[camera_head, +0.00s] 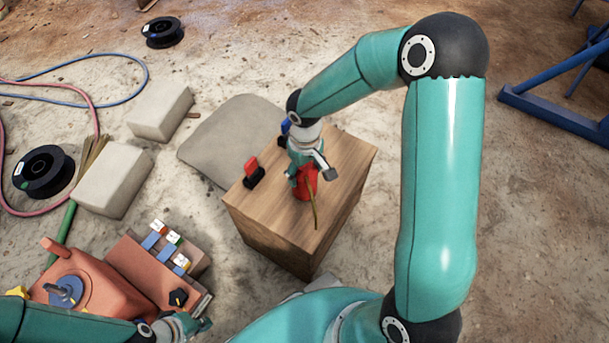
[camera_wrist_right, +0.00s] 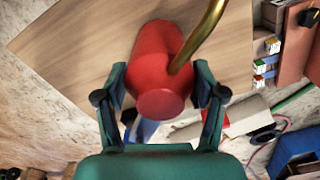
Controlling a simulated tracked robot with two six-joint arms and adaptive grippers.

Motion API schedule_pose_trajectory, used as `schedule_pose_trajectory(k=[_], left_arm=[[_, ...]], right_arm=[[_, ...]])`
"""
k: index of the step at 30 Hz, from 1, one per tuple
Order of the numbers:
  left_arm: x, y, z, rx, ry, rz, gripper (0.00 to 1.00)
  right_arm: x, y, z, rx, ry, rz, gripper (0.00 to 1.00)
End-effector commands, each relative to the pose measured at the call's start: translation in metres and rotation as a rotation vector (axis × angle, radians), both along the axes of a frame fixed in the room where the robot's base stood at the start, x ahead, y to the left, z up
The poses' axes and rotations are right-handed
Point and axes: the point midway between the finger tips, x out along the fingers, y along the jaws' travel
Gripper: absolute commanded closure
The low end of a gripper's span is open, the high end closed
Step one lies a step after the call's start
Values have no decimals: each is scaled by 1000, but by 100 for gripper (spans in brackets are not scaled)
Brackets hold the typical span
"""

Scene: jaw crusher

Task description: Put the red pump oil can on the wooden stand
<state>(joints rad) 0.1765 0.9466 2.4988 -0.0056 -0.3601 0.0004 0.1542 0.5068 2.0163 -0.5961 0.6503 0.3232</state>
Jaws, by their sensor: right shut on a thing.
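The red pump oil can (camera_head: 306,186) is at the top of the wooden stand (camera_head: 345,165), near the middle of its top face. My right gripper (camera_head: 305,172) is shut on the can from above. In the right wrist view the can (camera_wrist_right: 160,70) lies between the two fingers (camera_wrist_right: 162,92), with its brass spout (camera_wrist_right: 208,35) pointing up and right. The wooden top (camera_wrist_right: 85,50) is close behind it; I cannot tell whether the can's base touches it. My left gripper (camera_head: 186,326) is at the lower left, beside the reddish machine; its fingers are too small to read.
A red-and-black item (camera_head: 254,173) stands on the stand's left part, and a blue item (camera_head: 285,127) is at its far edge. A reddish jaw crusher (camera_head: 95,290) with a switch box (camera_head: 160,265) is lower left. Concrete blocks (camera_head: 115,180), cable reels and hoses lie left.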

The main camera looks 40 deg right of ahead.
Motion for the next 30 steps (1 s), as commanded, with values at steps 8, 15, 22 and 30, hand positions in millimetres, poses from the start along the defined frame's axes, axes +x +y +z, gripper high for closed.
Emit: schedule_pose_trajectory(k=[8,15,22,30], left_arm=[[0,0,-5,0,0,0,100],[0,0,-6,0,0,0,100],[0,0,-6,0,0,0,100],[0,0,-3,0,0,0,100]], right_arm=[[0,0,-12,0,-1,0,88],[0,0,-14,0,0,1,19],[0,1,-14,0,0,1,5],[0,1,-9,0,0,1,5]])
